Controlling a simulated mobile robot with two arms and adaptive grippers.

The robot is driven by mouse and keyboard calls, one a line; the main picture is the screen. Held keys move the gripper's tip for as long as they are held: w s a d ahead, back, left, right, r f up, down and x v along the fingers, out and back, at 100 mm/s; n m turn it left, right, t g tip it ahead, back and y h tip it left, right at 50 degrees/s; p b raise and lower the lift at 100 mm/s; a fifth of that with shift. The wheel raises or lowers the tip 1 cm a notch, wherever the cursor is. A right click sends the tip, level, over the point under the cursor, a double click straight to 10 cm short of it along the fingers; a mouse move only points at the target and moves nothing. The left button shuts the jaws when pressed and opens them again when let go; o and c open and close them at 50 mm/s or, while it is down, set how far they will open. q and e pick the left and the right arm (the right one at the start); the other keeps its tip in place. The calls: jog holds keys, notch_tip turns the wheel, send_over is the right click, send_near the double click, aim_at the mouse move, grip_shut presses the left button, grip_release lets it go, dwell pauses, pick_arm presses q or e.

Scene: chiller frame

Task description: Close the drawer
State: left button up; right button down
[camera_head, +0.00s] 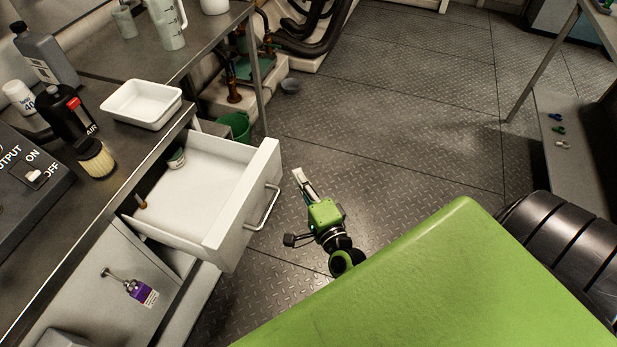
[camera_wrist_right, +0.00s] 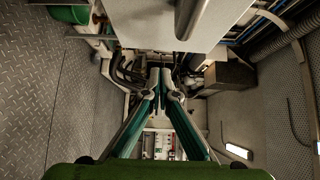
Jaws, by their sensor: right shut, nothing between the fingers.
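The white drawer (camera_head: 243,210) stands pulled out from under the metal bench in the head view. Its front panel carries a bar handle (camera_head: 264,208). A small green and white container (camera_head: 177,158) and a small brown item (camera_head: 140,202) lie inside the drawer. My right gripper (camera_head: 299,175) is just to the right of the drawer front, apart from the handle in the picture. Its fingers are together and empty. In the right wrist view the fingertips (camera_wrist_right: 165,82) meet, and a pale surface, apparently the drawer (camera_wrist_right: 145,20), is above them. My left gripper is not in view.
The bench top (camera_head: 70,210) holds a white tray (camera_head: 141,103), bottles and a control box (camera_head: 28,175). A green bucket (camera_head: 235,126) stands behind the drawer. The floor (camera_head: 400,120) right of the drawer is clear.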

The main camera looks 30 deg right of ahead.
jog(key=w+a, duration=0.2)
jog(key=shift+w+a, duration=0.25)
jog(key=shift+w, duration=0.15)
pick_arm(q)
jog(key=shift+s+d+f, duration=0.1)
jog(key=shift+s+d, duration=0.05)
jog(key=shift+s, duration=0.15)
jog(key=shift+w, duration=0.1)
